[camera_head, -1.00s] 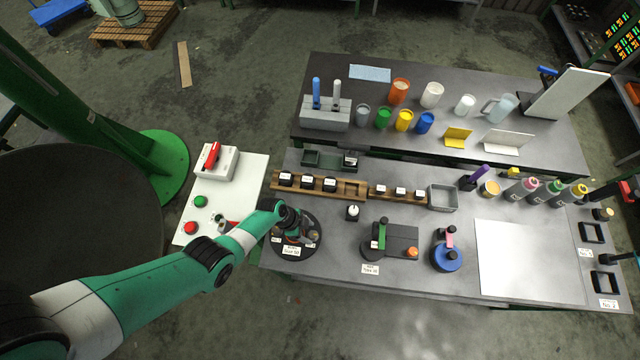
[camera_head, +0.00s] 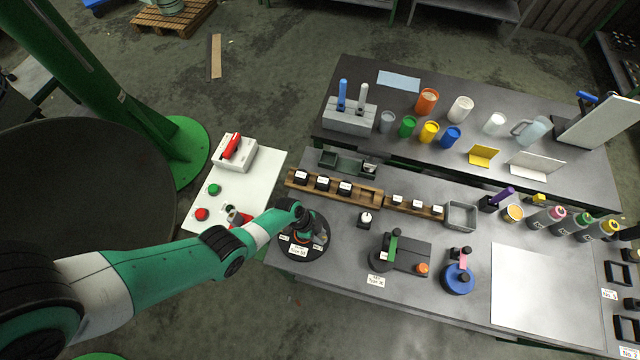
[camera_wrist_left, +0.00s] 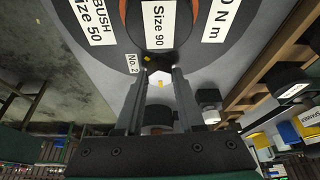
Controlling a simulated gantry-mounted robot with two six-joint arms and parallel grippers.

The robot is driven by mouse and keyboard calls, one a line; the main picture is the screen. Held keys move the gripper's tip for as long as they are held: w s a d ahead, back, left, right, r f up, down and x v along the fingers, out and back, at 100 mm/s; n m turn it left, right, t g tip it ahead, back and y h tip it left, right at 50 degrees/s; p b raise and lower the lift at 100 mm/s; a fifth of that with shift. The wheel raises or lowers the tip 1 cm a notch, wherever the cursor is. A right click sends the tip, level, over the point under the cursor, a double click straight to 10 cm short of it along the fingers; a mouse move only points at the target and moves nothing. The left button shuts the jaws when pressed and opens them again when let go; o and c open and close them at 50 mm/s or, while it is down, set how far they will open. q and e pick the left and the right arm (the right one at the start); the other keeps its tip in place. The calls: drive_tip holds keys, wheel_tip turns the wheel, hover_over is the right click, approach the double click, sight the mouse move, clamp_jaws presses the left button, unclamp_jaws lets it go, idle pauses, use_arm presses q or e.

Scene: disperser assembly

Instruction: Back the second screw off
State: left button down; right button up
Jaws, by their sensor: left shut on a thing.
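My left gripper (camera_head: 303,228) is over the dark round stand (camera_head: 318,252) at the left end of the front table. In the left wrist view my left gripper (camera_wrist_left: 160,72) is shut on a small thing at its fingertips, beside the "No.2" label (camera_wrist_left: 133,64). I take the thing to be the second screw; its shape is mostly hidden by the fingers, with only dark and yellow bits showing. The "Size 90" label (camera_wrist_left: 158,22) sits just beyond the tips. My right gripper is not in view.
A white side table (camera_head: 258,185) with a red-handled switch box (camera_head: 236,152) and green and red buttons stands left of the stand. A wooden rack (camera_head: 333,190) with black blocks lies behind it.

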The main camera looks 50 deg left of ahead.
use_arm(q)
drive_tip(key=shift+n, duration=0.4)
drive_tip(key=n+y+p, duration=0.1)
drive_tip(key=n, duration=0.2)
drive_tip(key=shift+s+d+t, duration=0.1)
drive_tip(key=shift+d+t, duration=0.05)
drive_tip(key=shift+t, duration=0.25)
drive_tip(key=n+y, duration=0.1)
drive_tip(key=n, duration=0.3)
drive_tip(key=shift+d+t+y, duration=0.1)
drive_tip(key=shift+t+y, duration=0.3)
drive_tip(key=n+y, duration=0.1)
drive_tip(key=n, duration=0.2)
drive_tip(key=shift+d+f, duration=0.1)
drive_tip(key=shift+n+g+y+b, duration=0.3)
drive_tip(key=shift+n+y+b, duration=0.35)
drive_tip(key=shift+n, duration=1.35)
drive_tip(key=c, duration=0.5)
unclamp_jaws()
